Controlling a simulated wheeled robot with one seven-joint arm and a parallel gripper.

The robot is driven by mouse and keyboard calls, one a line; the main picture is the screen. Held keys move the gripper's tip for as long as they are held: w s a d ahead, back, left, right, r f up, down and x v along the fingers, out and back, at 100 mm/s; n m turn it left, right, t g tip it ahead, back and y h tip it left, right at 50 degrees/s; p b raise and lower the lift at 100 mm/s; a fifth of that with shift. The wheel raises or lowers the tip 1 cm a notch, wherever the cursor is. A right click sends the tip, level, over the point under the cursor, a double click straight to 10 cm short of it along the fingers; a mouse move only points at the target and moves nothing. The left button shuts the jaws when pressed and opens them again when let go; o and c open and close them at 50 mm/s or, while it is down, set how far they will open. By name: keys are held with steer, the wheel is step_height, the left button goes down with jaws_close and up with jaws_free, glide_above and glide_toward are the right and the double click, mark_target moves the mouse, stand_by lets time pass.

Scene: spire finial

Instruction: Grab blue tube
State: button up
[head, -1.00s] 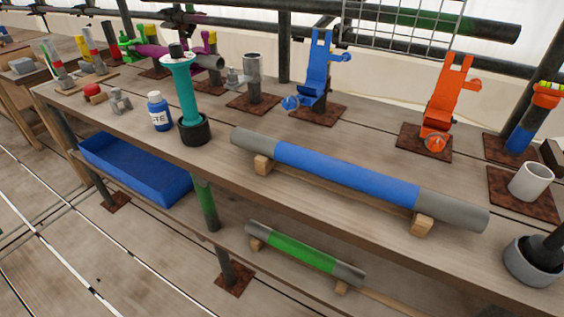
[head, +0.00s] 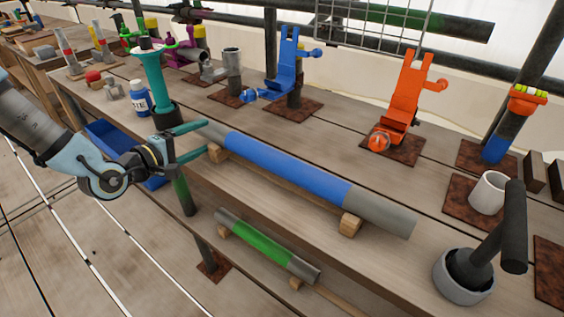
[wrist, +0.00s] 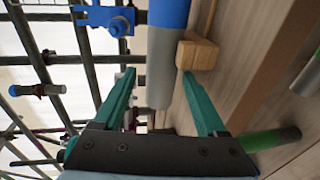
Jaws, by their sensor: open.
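The blue tube (head: 285,170) has a blue middle and grey ends. It lies on two wooden blocks on the bench top and also shows in the wrist view (wrist: 160,75). My gripper (head: 207,138) is open at the tube's left end. In the wrist view, the grey end appears between my teal fingers (wrist: 160,73), with gaps on both sides and a wooden block (wrist: 197,52) by one fingertip. I cannot tell how far the fingers are above the tube. In the head view, they partly hide its left end.
A green-banded tube (head: 265,245) lies on the lower shelf. Blue (head: 287,65) and orange (head: 408,95) clamps stand behind. A grey mortar (head: 463,280) sits right.

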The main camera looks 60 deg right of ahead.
mark_target(207, 134)
steer(key=shift+w+d+f+p, duration=0.1)
steer(key=shift+d+f+p, duration=0.2)
steer(key=shift+d, duration=0.65)
steer(key=shift+w+d+f+p, duration=0.1)
steer(key=shift+d+f+p, duration=0.25)
steer(key=shift+d, duration=0.65)
steer(key=shift+w+d+f+p, duration=0.15)
steer(key=shift+d+p, duration=0.25)
steer(key=shift+d, duration=0.55)
steer(key=shift+s, duration=0.1)
steer(key=shift+c, duration=0.2)
jaws_close()
steer(key=shift+r, duration=0.1)
